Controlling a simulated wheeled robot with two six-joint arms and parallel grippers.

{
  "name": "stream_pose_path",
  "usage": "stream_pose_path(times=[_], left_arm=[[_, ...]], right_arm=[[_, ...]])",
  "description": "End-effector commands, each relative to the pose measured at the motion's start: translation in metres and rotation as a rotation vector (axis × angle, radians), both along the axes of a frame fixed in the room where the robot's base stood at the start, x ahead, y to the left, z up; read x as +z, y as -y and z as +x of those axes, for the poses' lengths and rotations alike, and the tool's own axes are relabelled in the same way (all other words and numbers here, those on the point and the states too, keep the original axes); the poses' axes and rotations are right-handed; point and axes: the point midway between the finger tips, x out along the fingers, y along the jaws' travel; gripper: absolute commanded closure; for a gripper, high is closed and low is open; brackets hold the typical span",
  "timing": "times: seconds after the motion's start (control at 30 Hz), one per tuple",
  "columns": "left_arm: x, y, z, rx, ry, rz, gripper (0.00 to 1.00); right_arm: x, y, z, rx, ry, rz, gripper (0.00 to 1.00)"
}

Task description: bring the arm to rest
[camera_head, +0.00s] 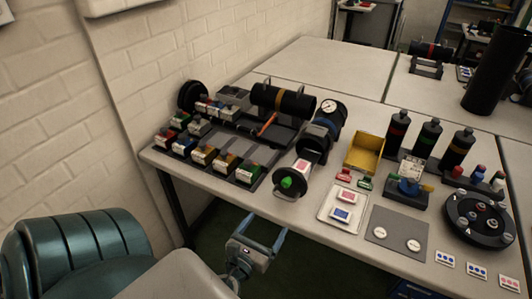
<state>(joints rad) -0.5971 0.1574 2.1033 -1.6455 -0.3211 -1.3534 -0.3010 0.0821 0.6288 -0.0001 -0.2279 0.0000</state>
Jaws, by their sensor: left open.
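My left gripper (266,224) is at the lower middle of the head view, in front of the table's front edge and below the tabletop. Its two blue-grey fingers stand apart and point upward, with nothing between them. The teal and grey parts of my left arm fill the lower left. The gripper appears clear of the table (205,184) and of everything on it. The dark cylinder assembly (283,99) lies on a black stand towards the back of the table. My right gripper does not show.
Small coloured boxes (203,154) line the table's left front. A yellow bin (365,152), black bottles (428,138), a white tray (342,208), a grey mat (397,232) and a round black carousel (480,218) stand to the right. A white brick wall (180,60) bounds the left.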

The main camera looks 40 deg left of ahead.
Motion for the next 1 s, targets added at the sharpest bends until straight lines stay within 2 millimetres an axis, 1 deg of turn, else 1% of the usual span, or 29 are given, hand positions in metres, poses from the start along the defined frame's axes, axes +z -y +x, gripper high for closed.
stream_pose_path(times=[0.27, 0.33, 0.37, 0.47, 0.57, 0.6, 0.67, 0.7, 0.77, 0.8, 0.87, 0.9, 0.97, 1.0], left_arm=[[0.000, 0.000, 0.000, 0.000, 0.000, 0.000, 0.17], [-0.005, -0.001, 0.001, 0.002, -0.006, -0.016, 0.17], [-0.010, -0.001, 0.001, 0.004, -0.013, -0.033, 0.17], [-0.046, -0.006, 0.001, 0.021, -0.058, -0.155, 0.17], [-0.109, -0.012, -0.003, 0.073, -0.131, -0.382, 0.17], [-0.139, -0.015, -0.007, 0.107, -0.163, -0.494, 0.17], [-0.184, -0.019, -0.016, 0.172, -0.208, -0.669, 0.17], [-0.214, -0.021, -0.025, 0.224, -0.234, -0.784, 0.17], [-0.258, -0.023, -0.040, 0.316, -0.266, -0.957, 0.17], [-0.286, -0.024, -0.052, 0.388, -0.281, -1.073, 0.17], [-0.327, -0.024, -0.073, 0.508, -0.296, -1.243, 0.17], [-0.354, -0.023, -0.089, 0.599, -0.298, -1.356, 0.17], [-0.392, -0.021, -0.115, 0.751, -0.288, -1.518, 0.17], [-0.415, -0.019, -0.135, 0.863, -0.270, -1.621, 0.17]], right_arm=[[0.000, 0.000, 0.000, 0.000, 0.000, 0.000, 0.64], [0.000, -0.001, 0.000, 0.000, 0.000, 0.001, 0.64], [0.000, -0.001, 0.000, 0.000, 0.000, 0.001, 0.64], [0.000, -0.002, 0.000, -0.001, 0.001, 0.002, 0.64], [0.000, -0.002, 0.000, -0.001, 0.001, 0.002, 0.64], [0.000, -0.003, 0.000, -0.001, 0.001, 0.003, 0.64], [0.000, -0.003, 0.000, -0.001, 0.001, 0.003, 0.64], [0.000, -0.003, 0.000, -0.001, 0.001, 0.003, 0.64], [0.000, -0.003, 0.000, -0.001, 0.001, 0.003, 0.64], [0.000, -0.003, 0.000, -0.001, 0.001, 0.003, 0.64], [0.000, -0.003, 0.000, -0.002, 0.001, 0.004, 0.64], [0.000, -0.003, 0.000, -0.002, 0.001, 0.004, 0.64], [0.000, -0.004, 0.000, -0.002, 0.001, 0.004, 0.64], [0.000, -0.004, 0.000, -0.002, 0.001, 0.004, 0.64]])
